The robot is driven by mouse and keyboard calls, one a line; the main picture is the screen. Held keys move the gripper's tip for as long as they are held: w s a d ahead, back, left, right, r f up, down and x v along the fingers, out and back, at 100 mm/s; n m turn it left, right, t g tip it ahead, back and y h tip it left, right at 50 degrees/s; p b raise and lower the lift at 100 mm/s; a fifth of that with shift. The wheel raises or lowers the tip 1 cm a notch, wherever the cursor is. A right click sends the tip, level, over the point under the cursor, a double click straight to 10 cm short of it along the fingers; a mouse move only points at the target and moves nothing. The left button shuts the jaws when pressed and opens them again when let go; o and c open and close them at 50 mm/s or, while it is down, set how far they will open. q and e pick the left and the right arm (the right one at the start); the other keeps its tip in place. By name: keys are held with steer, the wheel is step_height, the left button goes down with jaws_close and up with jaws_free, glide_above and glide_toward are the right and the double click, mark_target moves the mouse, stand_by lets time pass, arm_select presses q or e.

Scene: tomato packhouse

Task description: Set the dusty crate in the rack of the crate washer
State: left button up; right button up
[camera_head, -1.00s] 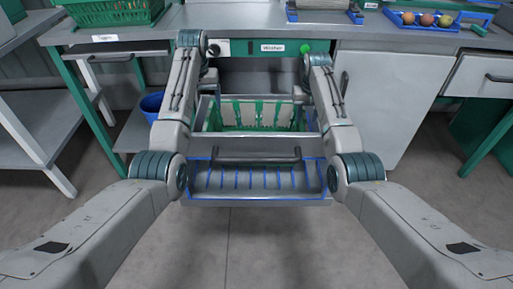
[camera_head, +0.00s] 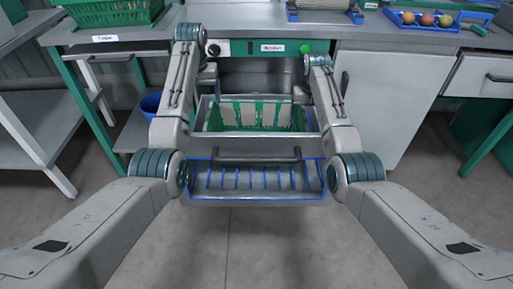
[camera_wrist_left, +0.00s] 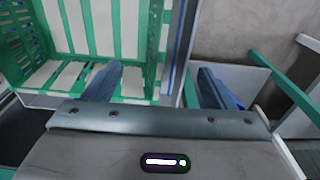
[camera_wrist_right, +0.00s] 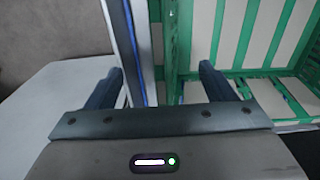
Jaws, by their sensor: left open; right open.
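The green crate (camera_head: 257,116) with pale panels sits upright inside the open grey frame of the crate washer (camera_head: 250,46), below the counter. My left gripper (camera_wrist_left: 160,88) is open at the crate's left side, one finger over the crate's inside and one outside. My right gripper (camera_wrist_right: 165,86) is open at the right side in the same way. The crate also shows in the right wrist view (camera_wrist_right: 255,72). Contact of the fingers with the walls cannot be told.
A green basket (camera_head: 112,12) and a blue tray of round fruits (camera_head: 436,22) stand on the counter (camera_head: 250,28). A blue bucket (camera_head: 151,103) is under the counter at left. A grey shelf (camera_head: 35,125) stands left. The floor in front is clear.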

step_height(320, 180, up, 8)
stand_by(0.5)
steer(key=shift+s+f, duration=0.1)
stand_by(0.4)
